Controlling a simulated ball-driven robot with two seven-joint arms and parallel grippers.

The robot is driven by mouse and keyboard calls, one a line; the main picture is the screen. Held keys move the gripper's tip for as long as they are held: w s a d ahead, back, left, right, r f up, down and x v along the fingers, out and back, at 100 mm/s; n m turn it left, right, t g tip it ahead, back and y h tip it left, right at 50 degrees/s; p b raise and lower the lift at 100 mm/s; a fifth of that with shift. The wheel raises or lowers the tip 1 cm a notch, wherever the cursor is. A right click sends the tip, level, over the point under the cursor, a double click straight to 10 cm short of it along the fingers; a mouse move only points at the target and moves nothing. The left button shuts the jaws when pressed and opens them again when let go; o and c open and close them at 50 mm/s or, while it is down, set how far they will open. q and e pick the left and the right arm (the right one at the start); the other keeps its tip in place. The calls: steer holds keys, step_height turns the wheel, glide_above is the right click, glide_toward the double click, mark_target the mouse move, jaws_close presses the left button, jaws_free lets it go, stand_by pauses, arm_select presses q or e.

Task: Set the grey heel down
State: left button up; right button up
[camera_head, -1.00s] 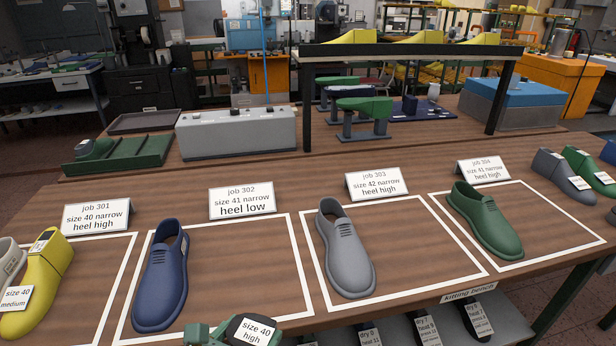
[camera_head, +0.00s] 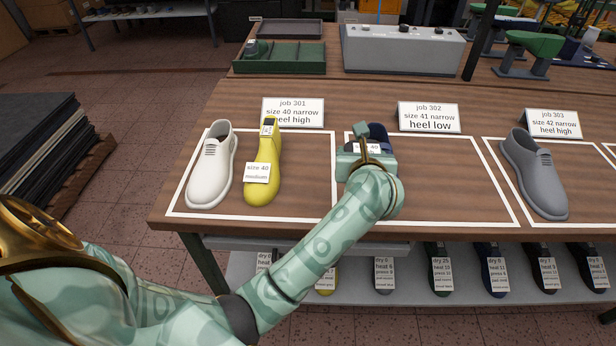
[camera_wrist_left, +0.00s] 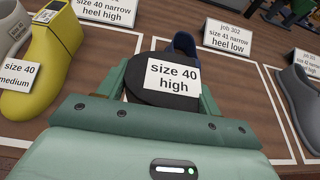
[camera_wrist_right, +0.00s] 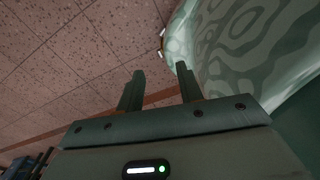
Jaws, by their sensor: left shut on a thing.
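My left gripper (camera_head: 366,160) is shut on the dark grey heel (camera_wrist_left: 148,92), which carries a "size 40 high" label. In the left wrist view the heel sits between the two fingers (camera_wrist_left: 163,90). In the head view the gripper and heel are over the front left of the job 302 frame (camera_head: 450,208), in front of the blue shoe (camera_head: 378,131), mostly hidden. I cannot tell how high the heel is. The job 301 frame (camera_head: 300,216), left of the gripper, holds a white shoe (camera_head: 212,168) and a yellow last (camera_head: 264,150). My right gripper (camera_wrist_right: 160,72) is open and empty, over the floor.
Cards for job 301 (camera_head: 292,112), job 302 (camera_head: 429,117) and job 303 (camera_head: 552,123) stand behind the frames. A grey shoe (camera_head: 538,180) stands at right. The right part of the job 301 frame is bare. Several labelled lasts hang or stand on the shelf (camera_head: 400,290) below.

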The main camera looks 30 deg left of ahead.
arm_select(q)
steer(key=shift+w+d+r, duration=0.55)
steer(key=shift+w+r, duration=0.05)
steer(key=shift+w, duration=0.15)
steer(key=shift+w+a+y, duration=0.15)
steer(key=shift+a+y, duration=0.05)
steer(key=shift+y, duration=0.1)
steer(key=s+a+f, duration=0.2)
steer(key=a+f, duration=0.1)
steer(key=a, duration=0.4)
steer(key=b, duration=0.2)
glide_above(309, 181)
steer(key=d, duration=0.1)
steer(key=f, duration=0.5)
steer(key=shift+w+f, duration=0.2)
steer(key=shift+f, duration=0.1)
steer(key=shift+a+f, duration=0.15)
steer(key=f, duration=0.1)
steer(key=f+b, duration=0.1)
steer(key=f, duration=0.2)
steer(key=shift+s+a+b, duration=0.15)
steer(key=shift+a+b, duration=0.15)
steer(key=shift+b, duration=0.05)
steer(key=shift+r, duration=0.15)
arm_select(e)
steer(key=f, duration=0.1)
steer(key=s+f, duration=0.1)
steer(key=f, duration=0.1)
steer(key=shift+d+f, duration=0.1)
steer(key=shift+f, duration=0.15)
